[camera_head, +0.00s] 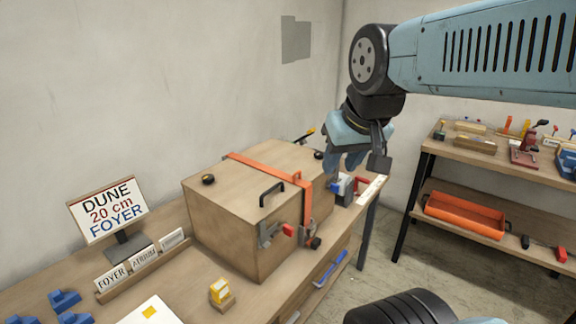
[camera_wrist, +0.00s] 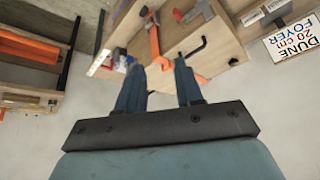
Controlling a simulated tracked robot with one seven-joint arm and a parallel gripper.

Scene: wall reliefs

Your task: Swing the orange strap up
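The orange strap (camera_head: 265,168) runs across the lid of a wooden box (camera_head: 225,225) and bends down over its front right edge. Its lower end hangs by a dark buckle piece. In the wrist view the orange strap (camera_wrist: 155,45) lies beyond my fingers, on the box's side. My gripper (camera_head: 346,164) is above and right of the box, apart from the strap. In the wrist view my gripper (camera_wrist: 158,72) has its two fingers spread with nothing held between them.
A red-handled latch (camera_head: 284,230) is on the box's front, and a black handle (camera_head: 271,190) is on the lid. A sign (camera_head: 108,210) stands on the left of the bench. A shelf with an orange tray (camera_head: 464,216) is at right. Open floor lies between.

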